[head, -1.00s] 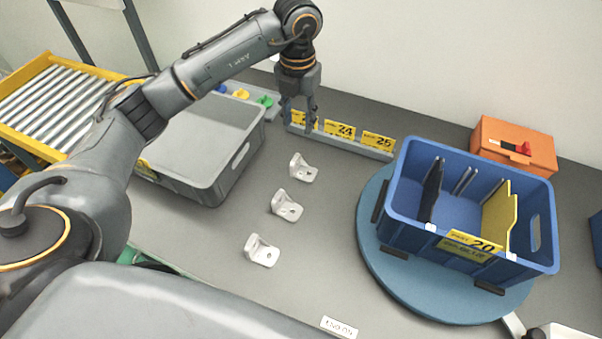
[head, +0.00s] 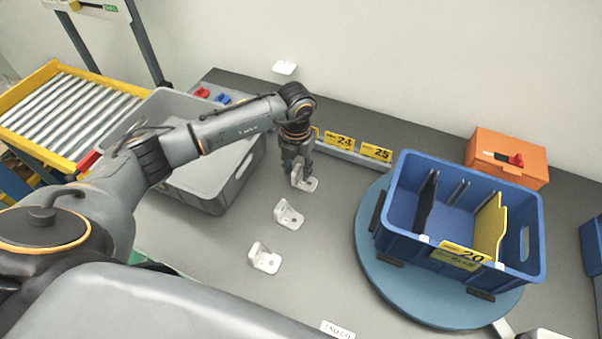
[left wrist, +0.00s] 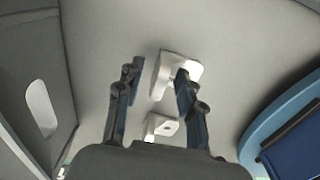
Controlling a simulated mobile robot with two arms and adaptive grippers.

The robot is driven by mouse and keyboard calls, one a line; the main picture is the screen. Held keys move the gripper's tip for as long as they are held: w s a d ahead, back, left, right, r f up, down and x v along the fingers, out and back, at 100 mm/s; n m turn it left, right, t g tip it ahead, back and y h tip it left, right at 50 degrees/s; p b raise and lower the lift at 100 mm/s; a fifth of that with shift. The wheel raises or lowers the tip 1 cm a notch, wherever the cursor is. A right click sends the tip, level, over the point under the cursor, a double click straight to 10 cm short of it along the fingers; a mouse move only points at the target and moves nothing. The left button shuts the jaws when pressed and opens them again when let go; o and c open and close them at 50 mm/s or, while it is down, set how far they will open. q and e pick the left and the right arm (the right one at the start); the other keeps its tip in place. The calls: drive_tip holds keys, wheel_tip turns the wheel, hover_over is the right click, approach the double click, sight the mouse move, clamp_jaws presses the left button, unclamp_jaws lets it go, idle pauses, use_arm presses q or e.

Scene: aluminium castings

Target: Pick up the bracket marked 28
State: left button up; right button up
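Three pale metal brackets stand in a row on the grey bench: a far one (head: 309,184), a middle one (head: 289,216) and a near one (head: 264,259). No number is readable on any of them, so I cannot tell which is 28. My left gripper (head: 298,168) is low at the far bracket and partly hides its upright. In the left wrist view my left gripper (left wrist: 158,75) has its fingers apart. One bracket (left wrist: 172,70) lies at the fingertips, partly behind the right finger, and another (left wrist: 160,127) shows lower between the fingers. My right gripper is out of view.
A grey tote (head: 247,170) stands close left of the gripper. Behind is a rail with yellow labels 24 (head: 345,141) and 25 (head: 376,152). A blue divided bin (head: 460,255) labelled 20 sits on a round turntable (head: 415,300) at right. An orange box (head: 508,157) stands behind it.

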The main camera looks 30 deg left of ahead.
use_arm(q)
drive_tip(key=shift+f, duration=0.4)
clamp_jaws()
drive_tip(key=shift+r, duration=0.15)
